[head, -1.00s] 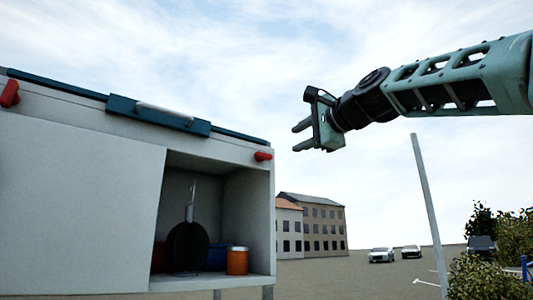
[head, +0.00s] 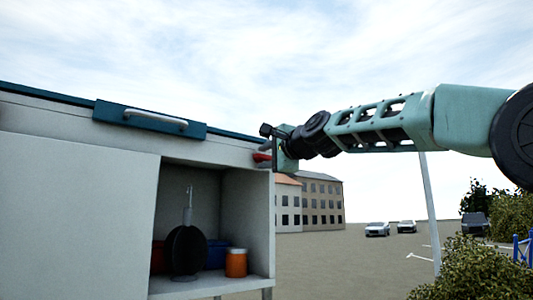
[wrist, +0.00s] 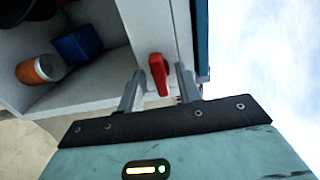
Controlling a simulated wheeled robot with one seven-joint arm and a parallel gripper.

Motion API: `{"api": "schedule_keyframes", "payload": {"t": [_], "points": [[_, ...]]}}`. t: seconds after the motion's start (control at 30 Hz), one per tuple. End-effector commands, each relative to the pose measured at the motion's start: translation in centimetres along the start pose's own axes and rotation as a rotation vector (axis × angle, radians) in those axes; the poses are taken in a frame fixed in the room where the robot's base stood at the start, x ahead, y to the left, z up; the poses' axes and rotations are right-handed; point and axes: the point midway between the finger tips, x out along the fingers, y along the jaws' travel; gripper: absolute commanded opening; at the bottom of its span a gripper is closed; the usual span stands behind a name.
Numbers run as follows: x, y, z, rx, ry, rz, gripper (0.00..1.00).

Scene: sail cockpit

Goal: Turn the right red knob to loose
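The right red knob (head: 261,157) sits on the front of the white cabinet, near its top right corner, above the open compartment. In the wrist view the red knob (wrist: 158,74) lies between the two grey fingers of my gripper (wrist: 159,69), with a gap visible on each side. My gripper (head: 268,146) is open and right at the knob in the head view, partly overlapping it. Whether a finger touches the knob cannot be told.
The open compartment (head: 262,215) holds an orange jar (head: 236,263), a dark round object (head: 186,250) and a blue item. A teal hatch (head: 150,120) with a pale handle lies on the top edge. Open sky and pavement are to the right.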

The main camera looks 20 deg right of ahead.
Motion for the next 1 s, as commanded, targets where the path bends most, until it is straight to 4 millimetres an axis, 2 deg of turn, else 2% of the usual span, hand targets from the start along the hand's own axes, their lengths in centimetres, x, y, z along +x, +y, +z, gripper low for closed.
{"api": "schedule_keyframes", "payload": {"t": [0.13, 0.17, 0.27, 0.3, 0.67, 1.0], "points": [[-0.02, 0.02, 0.0, 0.0, 0.0, 0.0, 0.35], [-0.02, 0.02, 0.0, 0.0, 0.0, 0.0, 0.32], [-0.03, 0.02, -0.01, 0.0, 0.0, 0.0, 0.04], [-0.04, 0.02, -0.01, 0.0, 0.0, 0.0, 0.0], [-0.04, 0.15, -0.03, -0.043, 0.0, 0.001, 0.0], [-0.05, 0.3, -0.03, -0.272, 0.0, 0.0, 0.0]]}}
